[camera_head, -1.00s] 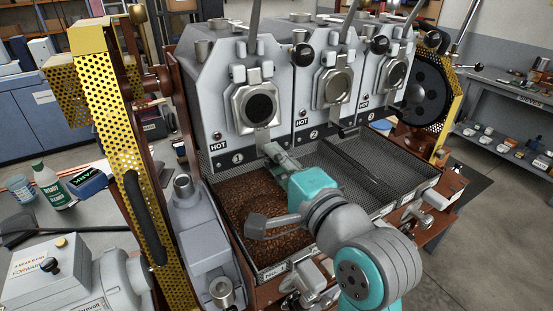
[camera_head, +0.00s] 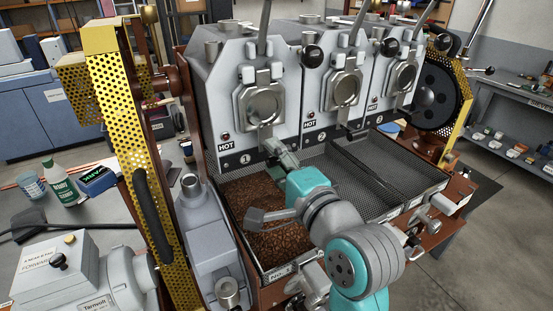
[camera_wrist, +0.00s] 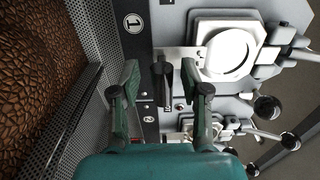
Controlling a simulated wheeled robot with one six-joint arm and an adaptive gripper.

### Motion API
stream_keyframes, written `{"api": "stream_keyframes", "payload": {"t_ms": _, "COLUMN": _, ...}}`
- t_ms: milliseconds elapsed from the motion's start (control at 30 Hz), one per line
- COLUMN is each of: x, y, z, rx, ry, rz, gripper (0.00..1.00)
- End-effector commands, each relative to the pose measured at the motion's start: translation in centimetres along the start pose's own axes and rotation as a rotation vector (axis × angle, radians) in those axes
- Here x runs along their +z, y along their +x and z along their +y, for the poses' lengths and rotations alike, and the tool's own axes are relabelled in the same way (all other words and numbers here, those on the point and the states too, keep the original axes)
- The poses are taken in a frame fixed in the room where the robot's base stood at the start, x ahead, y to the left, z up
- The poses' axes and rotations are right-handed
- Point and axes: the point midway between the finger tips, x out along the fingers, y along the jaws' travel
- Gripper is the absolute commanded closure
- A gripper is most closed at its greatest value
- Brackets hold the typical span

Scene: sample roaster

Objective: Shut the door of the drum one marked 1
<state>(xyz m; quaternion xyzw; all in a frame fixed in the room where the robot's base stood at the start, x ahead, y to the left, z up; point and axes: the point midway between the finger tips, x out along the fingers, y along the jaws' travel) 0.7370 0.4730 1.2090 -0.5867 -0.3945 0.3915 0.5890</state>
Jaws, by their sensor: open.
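Drum one is the leftmost grey roaster unit, with a plate marked 1 (camera_head: 245,158). Its round door (camera_head: 262,104) shows as a pale metal disc covering the opening; in the wrist view it is a bright disc (camera_wrist: 228,56). A metal plate and dark handle (camera_wrist: 163,88) project below the door. My gripper (camera_head: 272,148) is just below drum one's door, above the bean tray. In the wrist view, my gripper's fingers (camera_wrist: 160,76) are apart, one on each side of the dark handle. I cannot tell whether either finger touches it.
Drum two (camera_head: 342,90) and drum three (camera_head: 404,76) stand to the right, with HOT labels on the units. A tray of brown beans (camera_head: 250,200) lies below drum one; the mesh tray beside it is empty. A yellow perforated guard (camera_head: 115,130) stands close on the left.

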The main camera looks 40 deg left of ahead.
Motion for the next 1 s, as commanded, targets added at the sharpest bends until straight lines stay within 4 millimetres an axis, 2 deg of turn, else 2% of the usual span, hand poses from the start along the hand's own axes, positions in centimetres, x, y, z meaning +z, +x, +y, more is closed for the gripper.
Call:
{"api": "stream_keyframes", "payload": {"t_ms": 167, "x": -0.1, "y": -1.3, "z": 0.0, "rx": -0.001, "ry": 0.000, "rz": 0.002, "gripper": 0.54}}
{"api": "stream_keyframes", "payload": {"t_ms": 500, "x": -0.1, "y": -7.8, "z": 0.1, "rx": 0.000, "ry": 0.000, "rz": 0.004, "gripper": 0.54}}
{"api": "stream_keyframes", "payload": {"t_ms": 700, "x": -0.1, "y": -10.7, "z": 0.1, "rx": 0.001, "ry": 0.000, "rz": 0.002, "gripper": 0.54}}
{"api": "stream_keyframes", "payload": {"t_ms": 1000, "x": 0.0, "y": -12.0, "z": 0.1, "rx": 0.001, "ry": 0.000, "rz": 0.000, "gripper": 0.54}}
